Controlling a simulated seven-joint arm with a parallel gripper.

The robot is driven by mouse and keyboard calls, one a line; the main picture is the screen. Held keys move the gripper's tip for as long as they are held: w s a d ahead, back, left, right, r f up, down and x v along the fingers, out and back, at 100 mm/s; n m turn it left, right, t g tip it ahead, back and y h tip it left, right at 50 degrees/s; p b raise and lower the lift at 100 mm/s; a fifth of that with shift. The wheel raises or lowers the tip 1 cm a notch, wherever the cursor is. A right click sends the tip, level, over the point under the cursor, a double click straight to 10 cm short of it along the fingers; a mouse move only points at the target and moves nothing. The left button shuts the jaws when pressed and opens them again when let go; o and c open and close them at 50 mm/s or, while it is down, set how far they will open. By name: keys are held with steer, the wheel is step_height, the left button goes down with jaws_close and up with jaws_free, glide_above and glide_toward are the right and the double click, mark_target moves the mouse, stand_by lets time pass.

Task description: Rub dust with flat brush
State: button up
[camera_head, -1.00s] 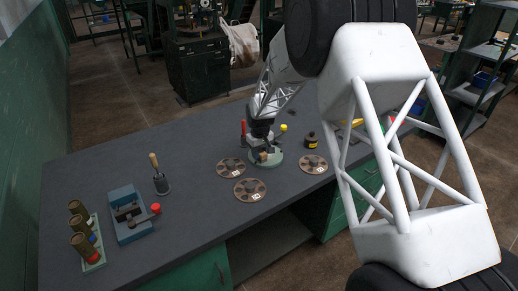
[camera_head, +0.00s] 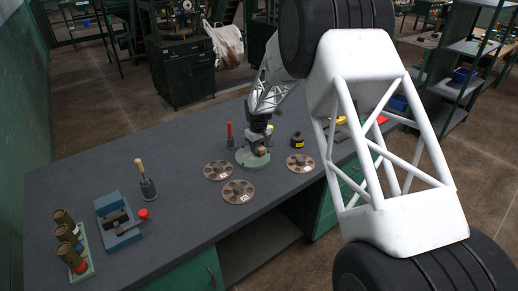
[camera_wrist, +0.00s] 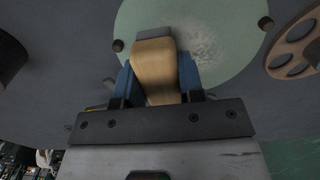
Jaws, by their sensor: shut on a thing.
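The flat brush (camera_wrist: 154,68) has a tan wooden handle and a grey end. My gripper (camera_wrist: 157,78) is shut on its handle, with a blue finger on each side. In the wrist view the brush's grey end lies over the pale green round plate (camera_wrist: 225,22), and pale speckled dust (camera_wrist: 206,45) shows just to its right. Whether the brush touches the plate is not clear. In the head view my gripper (camera_head: 258,140) is low over the green plate (camera_head: 243,160), with a bit of the tan brush (camera_head: 262,150) showing.
Brown reels (camera_head: 238,191) lie around the plate. A red-handled tool (camera_head: 230,134) stands behind it, and a dark bottle (camera_head: 297,139) is to the right. A blue fixture (camera_head: 118,220) and brush cup (camera_head: 148,188) stand left.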

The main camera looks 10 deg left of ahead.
mark_target(246, 157)
steer(key=shift+s+a, duration=0.35)
steer(key=shift+s+a+f, duration=0.1)
steer(key=shift+s+a, duration=0.1)
steer(key=shift+s, duration=0.05)
steer(key=shift+s+a+r, duration=0.2)
steer(key=shift+s+a, duration=0.35)
steer(key=shift+a, duration=0.05)
steer(key=shift+s+a+f, duration=0.15)
steer(key=shift+s+a, duration=1.15)
steer(key=shift+s, duration=0.05)
steer(key=shift+w+a+f, duration=0.15)
steer(key=shift+w+a, duration=0.1)
steer(key=shift+w, duration=0.15)
steer(key=shift+w+d+r, duration=0.15)
steer(key=shift+w+r, duration=0.05)
steer(key=shift+w, duration=0.05)
steer(key=shift+w+d+f, duration=0.15)
steer(key=shift+w+d, duration=0.1)
steer(key=shift+d, duration=0.05)
steer(key=shift+w+d, duration=1.05)
steer(key=shift+w, duration=0.05)
steer(key=shift+w+d, duration=0.75)
steer(key=shift+d, duration=0.05)
steer(key=shift+w+d+r, duration=0.25)
steer(key=shift+w+d, duration=0.15)
steer(key=shift+w, duration=0.05)
steer(key=shift+r, duration=3.95)
